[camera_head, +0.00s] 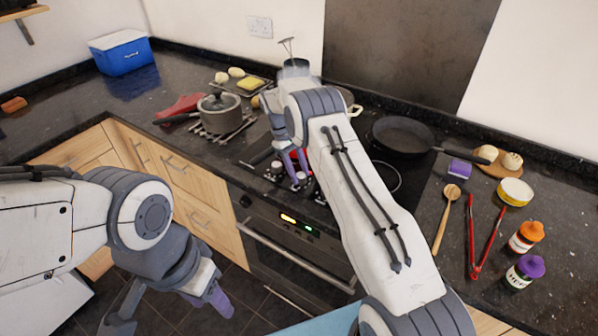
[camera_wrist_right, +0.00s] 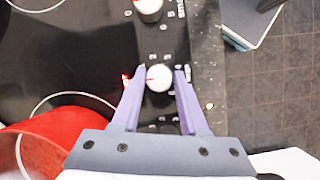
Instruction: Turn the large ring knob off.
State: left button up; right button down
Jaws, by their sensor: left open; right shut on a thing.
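A round, white-topped knob (camera_wrist_right: 159,78) on the black hob sits between the purple fingers of my right gripper (camera_wrist_right: 160,74) in the right wrist view. The gripper is shut on it. A red line on the knob's top points left. A second white knob (camera_wrist_right: 149,8) stands apart at the top of that view. In the head view, my right gripper (camera_head: 298,180) reaches down at the hob's front edge, and my arm hides much of the hob. My left gripper (camera_head: 170,308) hangs open and empty above the floor, in front of the cabinets.
A red pot (camera_wrist_right: 50,145) stands close to the gripper on the hob. A lidded saucepan (camera_head: 221,112) stands on a rack at the left, and a black frying pan (camera_head: 402,135) at the right. Red tongs (camera_head: 485,240), a wooden spoon (camera_head: 445,220) and jars lie on the right counter.

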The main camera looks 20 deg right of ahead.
jog(key=shift+n, duration=0.3)
jog(key=shift+c, duration=2.2)
grip_release()
jog(key=shift+r, duration=0.1)
